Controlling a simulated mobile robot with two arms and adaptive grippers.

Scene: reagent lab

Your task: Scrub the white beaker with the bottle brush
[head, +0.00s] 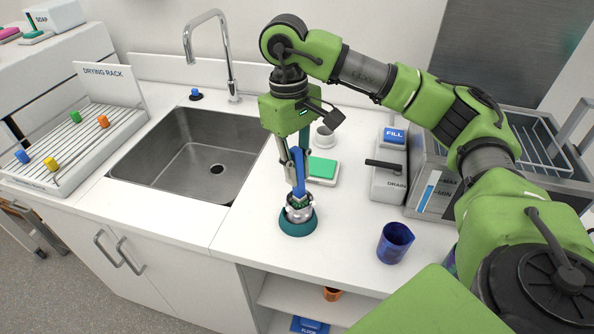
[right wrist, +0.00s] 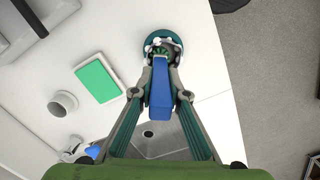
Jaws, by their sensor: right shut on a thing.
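My right gripper (head: 298,182) points down and is shut on the blue handle of the bottle brush (head: 299,168). The handle also shows between the fingers in the right wrist view (right wrist: 160,90). The brush's dark green bristled head (right wrist: 166,50) is low inside a teal ring-shaped holder (head: 297,223) at the counter front. Pale white-grey patches surround the bristles; I cannot tell whether they are a vessel's rim or foam. A small white cup, which may be the white beaker (head: 324,137), stands behind the sponge. My left gripper is not in view.
A green-topped sponge (head: 322,169) lies behind the holder. A steel sink (head: 190,150) is to the left, with a drying rack (head: 85,140) beyond it. A dark blue cup (head: 395,243) and a fill-and-drain unit (head: 388,180) stand to the right.

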